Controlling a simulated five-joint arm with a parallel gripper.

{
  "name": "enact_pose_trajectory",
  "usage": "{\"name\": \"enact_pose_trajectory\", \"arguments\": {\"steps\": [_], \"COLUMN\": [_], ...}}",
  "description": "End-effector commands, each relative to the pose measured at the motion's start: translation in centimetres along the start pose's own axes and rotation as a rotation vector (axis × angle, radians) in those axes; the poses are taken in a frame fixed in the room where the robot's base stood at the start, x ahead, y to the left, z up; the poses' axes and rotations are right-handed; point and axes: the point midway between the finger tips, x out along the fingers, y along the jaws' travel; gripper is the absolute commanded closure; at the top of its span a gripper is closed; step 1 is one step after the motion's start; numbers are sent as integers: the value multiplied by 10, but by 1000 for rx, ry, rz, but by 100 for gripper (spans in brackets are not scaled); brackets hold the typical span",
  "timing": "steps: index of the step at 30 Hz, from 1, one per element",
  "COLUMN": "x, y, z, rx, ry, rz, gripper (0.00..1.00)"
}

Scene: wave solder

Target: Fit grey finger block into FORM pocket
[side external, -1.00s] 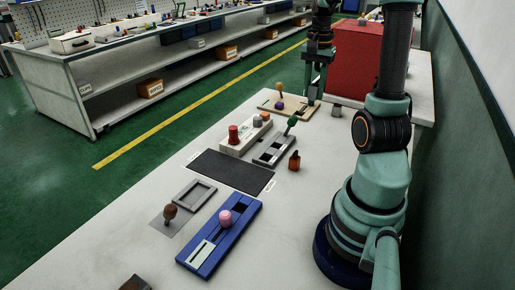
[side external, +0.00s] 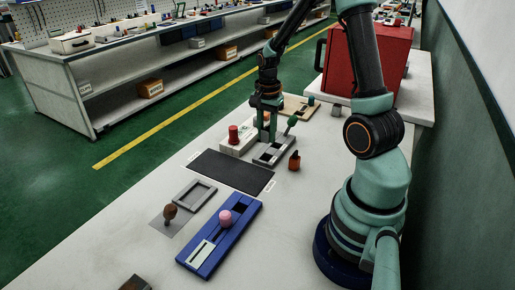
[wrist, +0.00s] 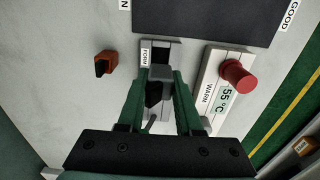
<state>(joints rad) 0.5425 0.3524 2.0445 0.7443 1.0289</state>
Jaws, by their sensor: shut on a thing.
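A grey block (wrist: 160,73) is between my gripper's fingertips in the wrist view, and the jaws are shut on it. My gripper (side external: 266,138) is upright over the grey FORM fixture (side external: 264,161), next to the white warming unit. In the wrist view the fixture (wrist: 161,48) has a FORM label and a dark slot running away from the fingertips. The block lines up with the fixture there. I cannot tell whether it is in the pocket or just above it. The fingers hide much of the block and the fixture.
The white WARM unit (wrist: 208,92) with a red knob (wrist: 238,75) stands close beside my gripper. A green-knobbed lever (side external: 292,121) rises near it. An orange-brown item (side external: 294,161) stands to the right. A dark mat (side external: 230,171) and a blue fixture (side external: 243,218) lie in front.

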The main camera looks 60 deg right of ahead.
Motion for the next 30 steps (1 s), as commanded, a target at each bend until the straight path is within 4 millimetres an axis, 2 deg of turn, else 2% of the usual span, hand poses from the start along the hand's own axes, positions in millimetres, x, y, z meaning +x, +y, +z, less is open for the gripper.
{"name": "enact_pose_trajectory", "arguments": {"steps": [8, 30], "x": [7, 50], "y": [0, 0], "z": [0, 0], "rx": [0, 0], "ry": [-1, -1], "rz": [2, 1], "gripper": [100, 100]}}
